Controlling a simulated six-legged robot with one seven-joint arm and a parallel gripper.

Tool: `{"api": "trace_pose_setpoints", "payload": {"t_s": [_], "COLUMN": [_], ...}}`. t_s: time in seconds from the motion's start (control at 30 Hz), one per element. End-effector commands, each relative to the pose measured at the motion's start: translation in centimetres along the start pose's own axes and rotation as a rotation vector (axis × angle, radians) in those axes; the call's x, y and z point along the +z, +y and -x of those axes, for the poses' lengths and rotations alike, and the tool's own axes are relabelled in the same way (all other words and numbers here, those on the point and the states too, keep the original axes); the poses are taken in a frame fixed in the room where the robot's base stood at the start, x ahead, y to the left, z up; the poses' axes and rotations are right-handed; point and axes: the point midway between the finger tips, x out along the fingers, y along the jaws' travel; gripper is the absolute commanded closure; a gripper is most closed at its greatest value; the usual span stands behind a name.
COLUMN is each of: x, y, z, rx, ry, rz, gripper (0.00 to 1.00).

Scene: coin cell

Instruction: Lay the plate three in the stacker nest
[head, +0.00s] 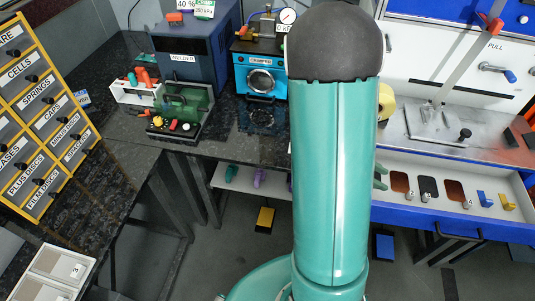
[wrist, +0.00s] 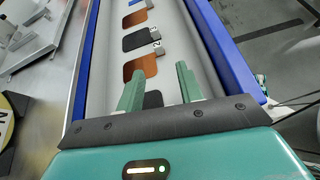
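A long pale tray with blue sides (wrist: 104,62) fills the middle of the wrist view. Several brown and black plates lie along it: a brown one (wrist: 135,18), a black one (wrist: 141,38), a brown one (wrist: 141,68) and a dark one (wrist: 153,99) low between my fingers. Their number tags are too small to read surely, so I cannot tell which is plate three. My gripper (wrist: 158,68) is open over the tray, its green fingers apart with nothing held. I cannot make out the stacker nest.
A lever press (head: 440,120) stands on the steel bench at right, above the tray (head: 418,213). Blue and yellow pieces (head: 496,200) sit at the tray's right. Left are a blue machine (head: 262,78), a green case (head: 185,108) and yellow labelled drawers (head: 40,120).

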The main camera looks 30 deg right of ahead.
Motion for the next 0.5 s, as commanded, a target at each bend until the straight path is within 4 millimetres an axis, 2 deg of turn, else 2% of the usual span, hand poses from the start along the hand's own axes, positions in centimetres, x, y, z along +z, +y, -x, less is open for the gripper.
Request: {"api": "trace_pose_setpoints", "payload": {"t_s": [0.03, 0.27, 0.5], "x": [0.1, 0.0, 0.6], "y": [0.0, -1.8, -5.1], "z": [1.9, 11.0, 20.9], "rx": [0.005, -0.029, -0.095], "ry": [0.054, 0.364, 0.724], "rz": [-0.061, -0.361, -0.597], "gripper": [0.63, 0.63, 0.63]}}
